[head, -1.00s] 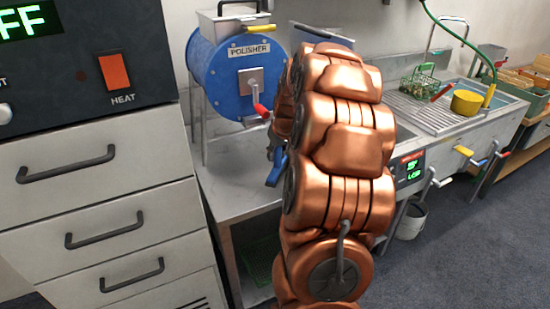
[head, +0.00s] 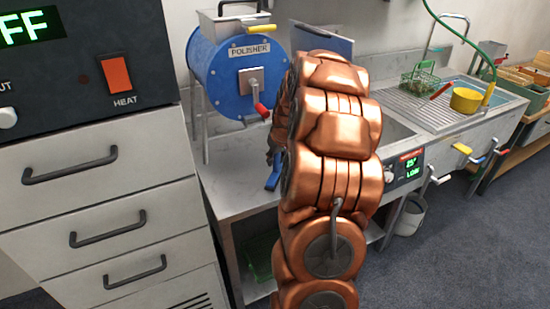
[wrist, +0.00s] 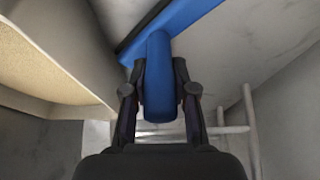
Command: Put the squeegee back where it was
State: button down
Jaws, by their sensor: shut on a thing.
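The squeegee is blue, and its handle (wrist: 160,80) stands between the two fingers of my gripper (wrist: 160,88) in the wrist view. My gripper is shut on that handle. The squeegee's wide blue head crosses the top of the wrist view, with a dark strip along its edge, close to a pale grey surface. I cannot tell whether it touches that surface. In the head view only a small blue piece of the squeegee (head: 275,172) shows left of my copper arm, above the metal bench. My arm hides most of my gripper there.
The blue polisher (head: 236,75) stands on the metal bench (head: 222,190), left of my arm. A drawer cabinet (head: 90,215) is at the left. A sink unit (head: 425,112) with a yellow pot (head: 466,100) is at the right. Pale bars (wrist: 247,125) stand right in the wrist view.

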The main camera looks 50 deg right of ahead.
jog(key=shift+f, duration=0.15)
jog(key=c, duration=0.9)
grip_release()
